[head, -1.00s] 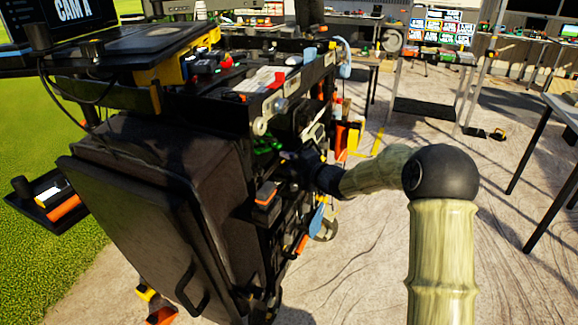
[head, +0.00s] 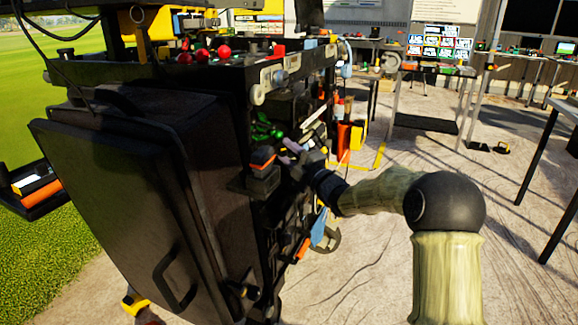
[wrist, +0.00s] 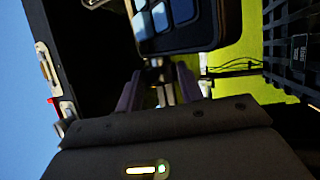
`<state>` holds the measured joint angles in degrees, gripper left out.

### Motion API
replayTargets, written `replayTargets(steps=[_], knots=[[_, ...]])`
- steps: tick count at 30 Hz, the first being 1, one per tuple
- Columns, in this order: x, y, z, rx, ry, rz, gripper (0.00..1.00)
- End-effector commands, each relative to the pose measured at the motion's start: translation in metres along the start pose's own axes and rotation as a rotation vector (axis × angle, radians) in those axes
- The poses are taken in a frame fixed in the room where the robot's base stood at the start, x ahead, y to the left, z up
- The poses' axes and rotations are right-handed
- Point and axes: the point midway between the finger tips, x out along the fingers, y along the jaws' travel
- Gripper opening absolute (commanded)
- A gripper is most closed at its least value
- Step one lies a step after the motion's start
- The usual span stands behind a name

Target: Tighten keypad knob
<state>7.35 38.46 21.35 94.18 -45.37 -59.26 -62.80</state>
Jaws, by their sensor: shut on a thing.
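A keypad (wrist: 178,22) with blue-grey keys in a dark housing is at the top middle of the wrist view. My gripper (wrist: 160,92) points at it, with its two purple-grey fingers on either side of a small pale part below the keypad, which I take to be the keypad knob (wrist: 167,95). The jaws are shut on it; the fingers and shade hide most of it. In the head view my gripper (head: 289,154) is at the right side of the black cart (head: 110,190), beside a dark block with an orange top (head: 263,160). I cannot make out the keypad's keys there.
Green cables (head: 264,128) hang just above my gripper on the cart. A blue cloth-like item (head: 319,228) hangs below. A side tray (head: 40,188) sticks out at the left. Paved floor (head: 350,265) to the right is open, with a table (head: 550,150) at the far right.

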Motion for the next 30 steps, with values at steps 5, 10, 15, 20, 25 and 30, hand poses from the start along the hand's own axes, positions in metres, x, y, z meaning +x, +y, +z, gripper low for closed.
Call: replayTargets(steps=[5,10,15,20,25,30], knots=[[-0.0015,-0.0061,0.0006,0.014,-0.001,0.036,0.14],[-0.0010,-0.0048,0.0003,0.019,0.000,0.052,0.14],[-0.0009,-0.0042,0.0002,0.020,0.000,0.054,0.14],[-0.0009,-0.0044,0.0003,0.021,-0.001,0.053,0.14],[-0.0007,-0.0038,0.0003,0.020,-0.001,0.054,0.59],[-0.0004,-0.0029,0.0001,0.020,0.000,0.056,0.59]])
